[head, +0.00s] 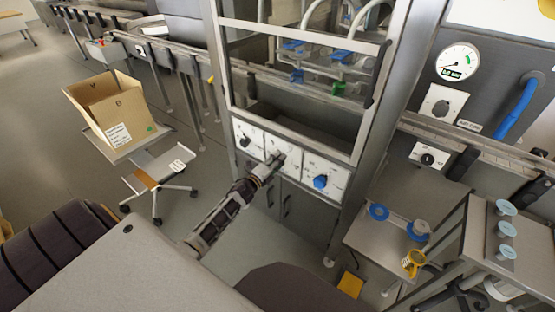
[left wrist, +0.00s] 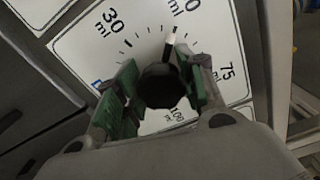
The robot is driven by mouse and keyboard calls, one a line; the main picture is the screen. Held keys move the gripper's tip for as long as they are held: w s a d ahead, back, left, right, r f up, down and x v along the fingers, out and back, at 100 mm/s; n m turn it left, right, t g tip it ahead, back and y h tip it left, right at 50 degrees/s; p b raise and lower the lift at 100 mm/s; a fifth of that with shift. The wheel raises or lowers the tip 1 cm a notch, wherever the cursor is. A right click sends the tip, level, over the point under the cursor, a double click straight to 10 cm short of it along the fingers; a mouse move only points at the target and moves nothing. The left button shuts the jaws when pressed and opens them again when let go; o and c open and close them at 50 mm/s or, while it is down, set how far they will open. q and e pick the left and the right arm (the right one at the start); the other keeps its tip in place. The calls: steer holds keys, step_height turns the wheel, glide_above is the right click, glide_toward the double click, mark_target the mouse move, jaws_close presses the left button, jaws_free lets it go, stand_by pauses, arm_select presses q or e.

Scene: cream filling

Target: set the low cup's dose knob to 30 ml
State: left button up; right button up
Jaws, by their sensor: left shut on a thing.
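A row of white dial panels sits on the front of the steel cabinet. My left gripper (head: 274,164) reaches the middle dial panel (head: 292,158). In the left wrist view, my left gripper (left wrist: 160,88) is shut on a black knob (left wrist: 160,84), a finger on each side. My right gripper is not in view.
Beside the middle panel are a left dial panel (head: 246,137) and a right one with a blue knob (head: 320,182). A glazed frame with blue and green valves (head: 338,88) is above. A cardboard box (head: 112,108) stands left; a small table (head: 375,238) stands right.

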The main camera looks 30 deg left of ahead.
arm_select(q)
steer(key=n+p, duration=0.2)
steer(key=n, duration=0.4)
steer(key=shift+p, duration=0.3)
steer(key=shift+f+n+p, duration=0.2)
steer(key=shift+n+p, duration=0.65)
steer(key=shift+n, duration=1.85)
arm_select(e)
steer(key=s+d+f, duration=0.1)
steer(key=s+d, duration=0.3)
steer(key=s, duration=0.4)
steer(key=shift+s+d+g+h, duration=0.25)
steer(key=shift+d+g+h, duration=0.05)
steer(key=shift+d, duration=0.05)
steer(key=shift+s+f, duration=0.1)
arm_select(q)
steer(key=o, duration=1)
steer(key=shift+o, duration=0.2)
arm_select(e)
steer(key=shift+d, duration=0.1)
arm_select(q)
steer(key=s, duration=1.2)
steer(key=shift+a, duration=0.45)
